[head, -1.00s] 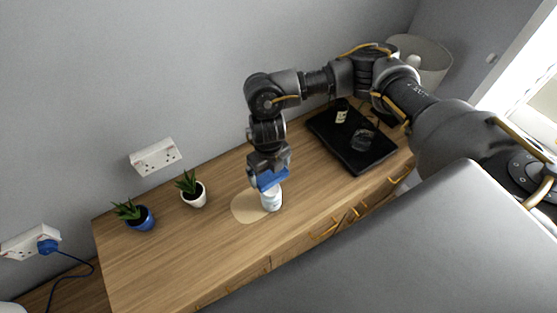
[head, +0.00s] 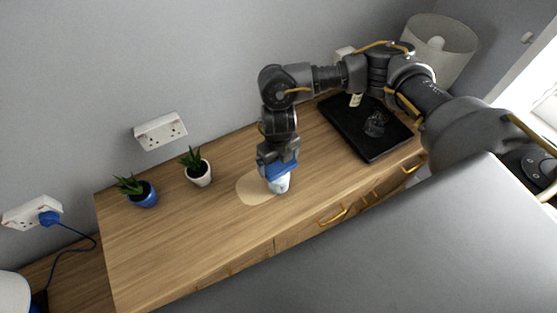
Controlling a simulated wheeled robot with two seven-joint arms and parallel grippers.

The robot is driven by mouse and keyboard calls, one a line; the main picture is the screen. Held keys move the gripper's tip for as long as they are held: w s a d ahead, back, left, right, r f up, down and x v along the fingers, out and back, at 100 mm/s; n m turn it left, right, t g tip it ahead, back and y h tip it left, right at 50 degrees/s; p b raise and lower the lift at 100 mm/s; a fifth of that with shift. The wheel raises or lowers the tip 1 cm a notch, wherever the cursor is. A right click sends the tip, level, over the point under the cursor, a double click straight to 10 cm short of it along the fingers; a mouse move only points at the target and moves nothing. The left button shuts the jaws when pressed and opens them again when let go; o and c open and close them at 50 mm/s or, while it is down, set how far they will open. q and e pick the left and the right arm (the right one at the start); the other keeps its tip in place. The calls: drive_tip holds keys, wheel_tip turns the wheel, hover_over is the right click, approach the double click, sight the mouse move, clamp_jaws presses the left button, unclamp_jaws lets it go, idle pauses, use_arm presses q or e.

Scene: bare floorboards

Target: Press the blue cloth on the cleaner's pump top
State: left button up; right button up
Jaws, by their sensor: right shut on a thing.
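The white cleaner bottle (head: 280,185) stands upright on the wooden sideboard, at the right edge of a pale round patch. My right gripper (head: 279,166) points down right above it, shut on the blue cloth (head: 283,171). The cloth covers the bottle's top, so the pump top is hidden. The cloth looks to be touching the bottle, but I cannot tell how far the pump is pressed. My left gripper is not in view.
The pale round patch (head: 254,189) lies on the sideboard (head: 190,235). A white-potted plant (head: 199,173) and a blue-potted plant (head: 144,195) stand to the left. A black tray (head: 374,142) with small items lies at the right. A lampshade (head: 440,48) stands behind it.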

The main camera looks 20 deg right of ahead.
sight(279, 162)
drive_tip(key=shift+s+f+b, duration=0.1)
drive_tip(key=shift+f+b, duration=0.35)
drive_tip(key=shift+f, duration=0.1)
idle(2.0)
drive_tip(key=shift+r, duration=0.1)
wheel_tip(279, 162, up, 5)
drive_tip(key=p, duration=0.4)
drive_tip(key=shift+r+p, duration=0.7)
drive_tip(key=shift+r, duration=0.3)
